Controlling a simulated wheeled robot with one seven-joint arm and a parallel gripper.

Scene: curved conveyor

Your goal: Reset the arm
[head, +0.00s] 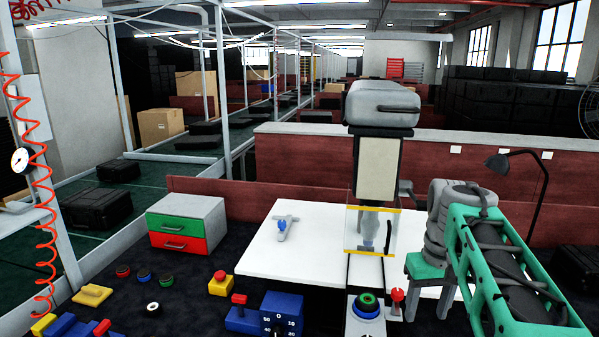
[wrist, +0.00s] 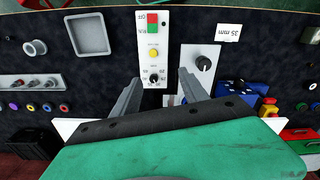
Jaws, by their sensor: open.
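My arm, with green and grey links (head: 510,265), reaches in from the right in the head view. My gripper (head: 427,316) hangs from its end, fingers down, over the front right of the white-topped work area. In the wrist view my gripper (wrist: 161,76) has its two grey fingers spread apart with nothing held between them. Below the fingers is a white control panel (wrist: 152,42) with a red and green switch, a yellow button and a dial. Beside it is a grey plate with a black knob (wrist: 203,64).
A white table (head: 285,258) holds a small grey and blue part (head: 284,227). A clear yellow-edged guard (head: 373,231) stands near my gripper. A green and red drawer unit (head: 187,225) is at the left. A grey tray (wrist: 86,34) and a blue box (wrist: 239,96) lie on the dark surface.

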